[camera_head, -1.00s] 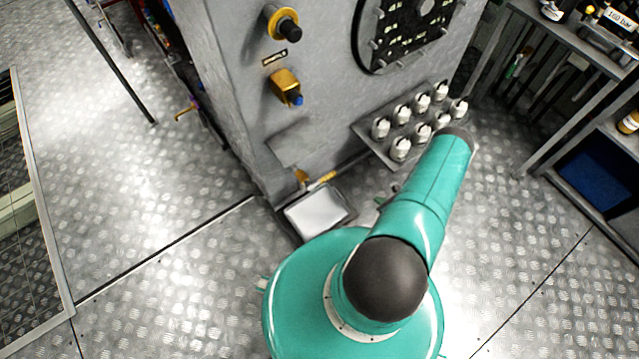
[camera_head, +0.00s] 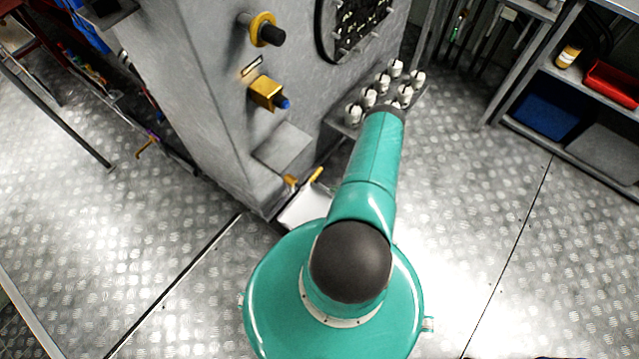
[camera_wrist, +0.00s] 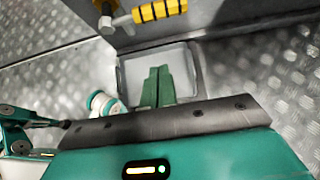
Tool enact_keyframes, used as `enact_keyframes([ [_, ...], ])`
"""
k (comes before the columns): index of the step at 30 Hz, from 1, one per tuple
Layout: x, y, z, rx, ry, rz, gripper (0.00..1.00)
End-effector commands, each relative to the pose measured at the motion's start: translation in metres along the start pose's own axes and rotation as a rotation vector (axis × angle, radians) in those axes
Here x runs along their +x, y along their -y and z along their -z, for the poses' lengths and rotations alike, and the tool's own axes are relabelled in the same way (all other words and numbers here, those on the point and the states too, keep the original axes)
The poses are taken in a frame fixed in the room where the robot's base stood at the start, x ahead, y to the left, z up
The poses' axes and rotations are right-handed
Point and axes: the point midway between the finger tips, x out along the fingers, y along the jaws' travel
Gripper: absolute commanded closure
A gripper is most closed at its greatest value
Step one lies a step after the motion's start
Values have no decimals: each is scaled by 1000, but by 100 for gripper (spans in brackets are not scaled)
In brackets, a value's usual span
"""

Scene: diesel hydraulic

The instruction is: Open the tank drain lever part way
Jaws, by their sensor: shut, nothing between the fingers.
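The drain lever (camera_head: 316,174) is a small yellow handle low on the grey tank (camera_head: 205,95), above a white drip tray (camera_head: 303,208). In the wrist view the lever (camera_wrist: 158,11) shows as a yellow grip with dark bands at the top edge, joined to a pale valve stem (camera_wrist: 108,24). My gripper (camera_wrist: 158,72) has its teal fingers together, empty, over the tray (camera_wrist: 190,68) in that view. The fingers are below the lever in the picture and apart from it. My own arm hides the gripper in the head view.
A rack of several white-topped canisters (camera_head: 353,113) stands beside the tank. A brass fitting with a blue tip (camera_head: 267,93) and a yellow-ringed black knob (camera_head: 264,30) stick out from the tank face. Shelves (camera_head: 535,75) stand at right. The metal floor (camera_head: 480,200) is open at right.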

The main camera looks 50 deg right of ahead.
Motion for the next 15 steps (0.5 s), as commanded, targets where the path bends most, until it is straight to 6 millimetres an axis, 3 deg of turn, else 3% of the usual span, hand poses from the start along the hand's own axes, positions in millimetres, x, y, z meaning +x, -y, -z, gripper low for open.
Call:
enact_keyframes([
  [15, 74, 3, 3, -2, 0, -1, 100],
])
